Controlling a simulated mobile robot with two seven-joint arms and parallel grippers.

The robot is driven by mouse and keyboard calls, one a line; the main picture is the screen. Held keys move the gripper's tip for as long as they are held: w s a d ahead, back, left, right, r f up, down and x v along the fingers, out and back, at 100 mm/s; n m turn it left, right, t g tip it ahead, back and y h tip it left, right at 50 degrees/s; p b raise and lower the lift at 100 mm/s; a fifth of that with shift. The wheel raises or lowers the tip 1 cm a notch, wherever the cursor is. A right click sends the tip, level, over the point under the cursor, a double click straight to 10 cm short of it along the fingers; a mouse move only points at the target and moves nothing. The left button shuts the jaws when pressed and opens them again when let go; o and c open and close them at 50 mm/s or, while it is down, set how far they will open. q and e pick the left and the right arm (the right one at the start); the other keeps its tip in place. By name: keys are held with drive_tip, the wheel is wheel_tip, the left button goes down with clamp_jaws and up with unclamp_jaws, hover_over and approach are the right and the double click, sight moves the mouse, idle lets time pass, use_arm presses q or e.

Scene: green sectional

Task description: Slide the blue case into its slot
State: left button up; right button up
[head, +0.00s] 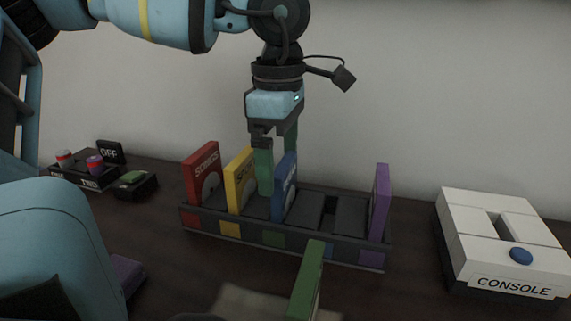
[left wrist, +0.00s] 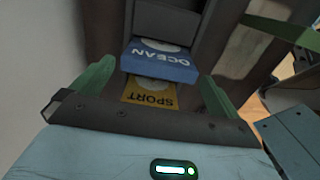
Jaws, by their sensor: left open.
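The blue OCEAN case (head: 287,185) stands upright in the dark rack (head: 300,243), in the middle slot above the green mark. The slot above the blue mark, just right of it, is empty. My left gripper (head: 277,170) points down from above and is open, its green fingers on either side of the blue case. In the left wrist view the blue case (left wrist: 160,62) shows between the finger lines with a visible gap to each finger, so it is not gripped. The rack floor under the case is hidden. My right gripper is not clearly visible.
Red (head: 201,172), yellow (head: 240,180) and purple (head: 380,200) cases stand in the rack. A green case-like piece (head: 308,283) is upright in front, near a beige patch (head: 245,303).

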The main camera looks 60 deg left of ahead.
sight(285, 181)
use_arm(q)
drive_tip(key=f, duration=0.1)
drive_tip(key=f+b, duration=0.1)
drive_tip(key=f, duration=0.2)
drive_tip(key=shift+w+d, duration=0.25)
drive_tip(key=shift+w, duration=0.1)
drive_tip(key=shift+f+b, duration=0.35)
drive_tip(key=shift+c, duration=0.3)
drive_tip(key=c, duration=0.9)
drive_tip(key=shift+o, duration=0.2)
drive_tip(key=shift+r, duration=0.1)
